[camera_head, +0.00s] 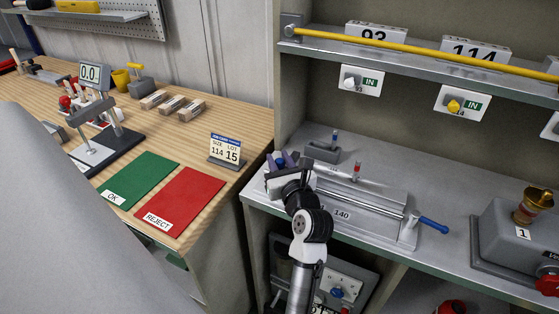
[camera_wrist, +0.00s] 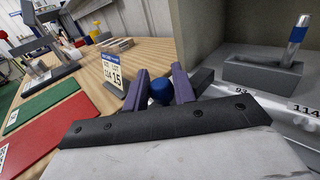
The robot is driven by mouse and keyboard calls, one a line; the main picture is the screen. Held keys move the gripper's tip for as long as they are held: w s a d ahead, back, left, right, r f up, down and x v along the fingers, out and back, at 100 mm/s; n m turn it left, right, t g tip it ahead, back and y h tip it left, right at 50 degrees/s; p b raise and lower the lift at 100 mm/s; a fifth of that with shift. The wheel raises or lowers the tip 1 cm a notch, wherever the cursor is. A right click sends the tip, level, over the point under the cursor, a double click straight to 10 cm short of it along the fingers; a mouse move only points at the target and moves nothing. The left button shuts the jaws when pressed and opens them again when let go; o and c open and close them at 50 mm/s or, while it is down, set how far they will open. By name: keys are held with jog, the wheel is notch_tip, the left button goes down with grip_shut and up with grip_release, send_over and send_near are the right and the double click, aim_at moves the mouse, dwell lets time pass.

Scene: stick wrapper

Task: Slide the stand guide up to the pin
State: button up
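My gripper (camera_head: 280,162) is at the left end of the grey stand on the shelf. Its two purple fingers (camera_wrist: 160,88) are spread, with a blue ball-shaped knob (camera_wrist: 161,92) between them. I cannot tell whether they touch it. The stand has a long grey body (camera_head: 365,210) labelled 140, a metal rod, and a blue handle (camera_head: 433,225) at its right end. A small red-topped pin (camera_head: 357,168) stands behind the rod. Which part is the guide is unclear; my wrist hides the stand's left end.
Left is a wooden bench with a green OK mat (camera_head: 142,180), a red REJECT mat (camera_head: 183,203) and a size card (camera_head: 226,149). A grey unit with a brass cup (camera_head: 532,205) stands to the right. An upper shelf with a yellow rod (camera_head: 420,48) hangs above.

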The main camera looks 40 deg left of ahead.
grip_shut()
jog(key=shift+w+d, duration=0.15)
jog(key=shift+d, duration=0.15)
jog(key=w+d, duration=0.1)
jog(key=d, duration=0.3)
jog(key=w+d, duration=0.1)
jog(key=d, duration=0.4)
jog(key=w+d, duration=0.1)
jog(key=d, duration=0.4)
jog(key=shift+w+p, duration=0.15)
jog(key=shift+p, duration=0.15)
jog(key=o, duration=0.9)
grip_release()
jog(key=shift+c, duration=0.2)
jog(key=shift+s+d, duration=0.25)
jog(key=shift+d, duration=0.15)
jog(key=b+v, duration=0.3)
jog(key=v, duration=1)
